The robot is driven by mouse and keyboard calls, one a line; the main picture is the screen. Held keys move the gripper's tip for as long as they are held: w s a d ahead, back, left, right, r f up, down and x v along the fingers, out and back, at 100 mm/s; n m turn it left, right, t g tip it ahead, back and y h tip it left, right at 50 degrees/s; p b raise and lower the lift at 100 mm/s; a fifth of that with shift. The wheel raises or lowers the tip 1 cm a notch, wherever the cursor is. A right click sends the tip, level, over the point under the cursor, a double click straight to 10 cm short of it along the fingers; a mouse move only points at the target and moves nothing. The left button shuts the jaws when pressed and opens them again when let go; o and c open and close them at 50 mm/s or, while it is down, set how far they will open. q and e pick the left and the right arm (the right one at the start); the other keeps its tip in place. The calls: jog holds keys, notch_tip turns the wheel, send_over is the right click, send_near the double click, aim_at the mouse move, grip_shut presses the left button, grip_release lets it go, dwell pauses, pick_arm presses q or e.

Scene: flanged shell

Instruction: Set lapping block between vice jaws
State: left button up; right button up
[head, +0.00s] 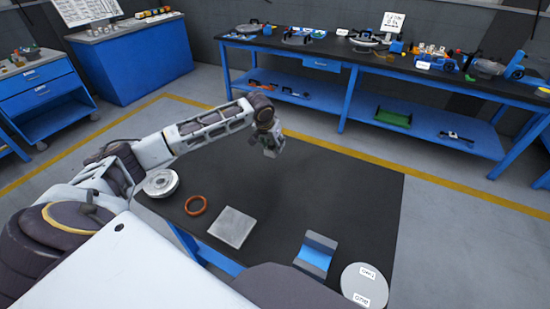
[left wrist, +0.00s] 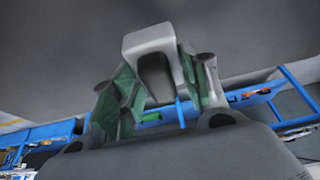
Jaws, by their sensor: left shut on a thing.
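My left gripper (head: 271,149) hangs above the far part of the black table, with its arm reaching in from the left. In the left wrist view its green-padded fingers (left wrist: 160,75) are shut on a light grey block (left wrist: 148,41), which looks like the lapping block. The fingers hide part of the block. A grey-and-blue piece with an open channel (head: 316,254), which looks like the vice jaws, stands at the near right of the table. Its channel looks empty. The gripper is well behind it and apart from it. My right gripper does not show.
On the black table (head: 340,190) lie a round flanged metal part (head: 161,182), an orange ring (head: 195,205), a grey square plate (head: 231,227) and a labelled grey disc (head: 363,283). The table's far right is clear. A cluttered blue bench (head: 340,63) stands behind.

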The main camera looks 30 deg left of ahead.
aim_at(273, 153)
pick_arm(q)
jog(key=shift+f, duration=1.2)
notch_tip(273, 153, down, 3)
jog(key=shift+f, duration=0.5)
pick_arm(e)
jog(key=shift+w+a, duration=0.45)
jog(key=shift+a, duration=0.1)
pick_arm(q)
jog(key=shift+f, duration=0.1)
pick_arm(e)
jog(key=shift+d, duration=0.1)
